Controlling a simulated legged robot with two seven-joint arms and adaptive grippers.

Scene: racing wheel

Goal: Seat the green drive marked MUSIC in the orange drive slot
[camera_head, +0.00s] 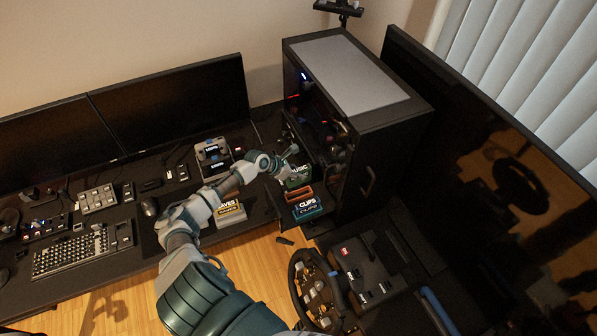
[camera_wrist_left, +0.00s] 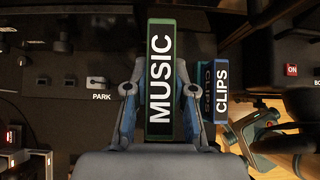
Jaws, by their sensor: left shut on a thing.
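The green drive marked MUSIC (camera_head: 298,172) is held between the fingers of my left gripper (camera_head: 290,160). In the left wrist view the drive (camera_wrist_left: 160,70) stands lengthwise between the two fingers of the left gripper (camera_wrist_left: 160,95), its label facing the camera. The orange drive slot (camera_head: 298,193) shows just in front of the green drive in the head view. The gripper and drive are slightly behind it; I cannot tell the height gap. The slot is not clear in the wrist view. My right gripper is not in view.
A blue CLIPS drive (camera_head: 307,208) sits beside the orange slot; it also shows in the wrist view (camera_wrist_left: 222,90). The black PC case (camera_head: 380,170) stands close at the right. A yellow-labelled drive (camera_head: 229,212) lies left of the slot. A steering wheel (camera_head: 315,290) is in front.

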